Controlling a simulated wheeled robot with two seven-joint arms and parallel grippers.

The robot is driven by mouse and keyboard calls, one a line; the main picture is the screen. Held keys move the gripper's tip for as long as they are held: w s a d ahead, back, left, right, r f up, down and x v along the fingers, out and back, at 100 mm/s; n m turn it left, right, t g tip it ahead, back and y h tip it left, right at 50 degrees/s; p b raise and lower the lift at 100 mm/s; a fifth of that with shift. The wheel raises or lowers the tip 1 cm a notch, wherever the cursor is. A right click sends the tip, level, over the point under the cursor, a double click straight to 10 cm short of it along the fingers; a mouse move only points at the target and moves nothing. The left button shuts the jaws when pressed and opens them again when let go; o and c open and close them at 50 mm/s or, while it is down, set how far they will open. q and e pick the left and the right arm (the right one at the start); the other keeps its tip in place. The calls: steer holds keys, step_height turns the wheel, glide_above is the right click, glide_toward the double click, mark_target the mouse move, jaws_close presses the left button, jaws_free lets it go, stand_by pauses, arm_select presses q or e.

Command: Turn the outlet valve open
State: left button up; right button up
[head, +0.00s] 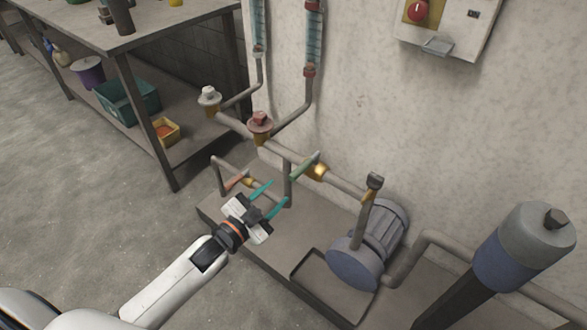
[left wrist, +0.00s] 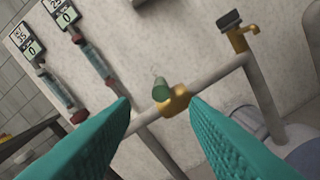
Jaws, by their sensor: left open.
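A valve with a green lever (head: 304,166) and a brass body (head: 317,172) sits on the upper pipe by the wall. No label shows which valve is the outlet. The lever lies across the pipe. In the left wrist view the green lever (left wrist: 159,89) points toward the camera, with its brass body (left wrist: 175,101) behind. My left gripper (head: 268,198) is open and empty, its teal fingers apart, lower left of the green lever. In the wrist view the lever appears between the fingertips, farther off. My right gripper is not in view.
An orange-handled valve (head: 236,182) sits on the lower pipe, close left of my gripper. White (head: 209,97) and red (head: 260,122) knobs, a dark-handled brass tap (left wrist: 240,39) and a blue-grey pump (head: 368,249) are nearby. A shelved bench (head: 177,24) stands left; floor in front is clear.

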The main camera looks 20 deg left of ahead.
mark_target(300, 170)
arm_select(q)
steer(key=b+x, duration=0.1)
steer(key=x, duration=0.8)
steer(key=shift+w+d+f, duration=0.1)
steer(key=shift+w, duration=0.05)
steer(key=shift+x, duration=0.8)
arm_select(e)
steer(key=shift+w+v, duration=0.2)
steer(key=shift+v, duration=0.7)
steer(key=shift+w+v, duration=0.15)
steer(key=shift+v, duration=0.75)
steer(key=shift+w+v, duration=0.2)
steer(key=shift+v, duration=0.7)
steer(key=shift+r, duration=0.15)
arm_select(q)
jaws_close()
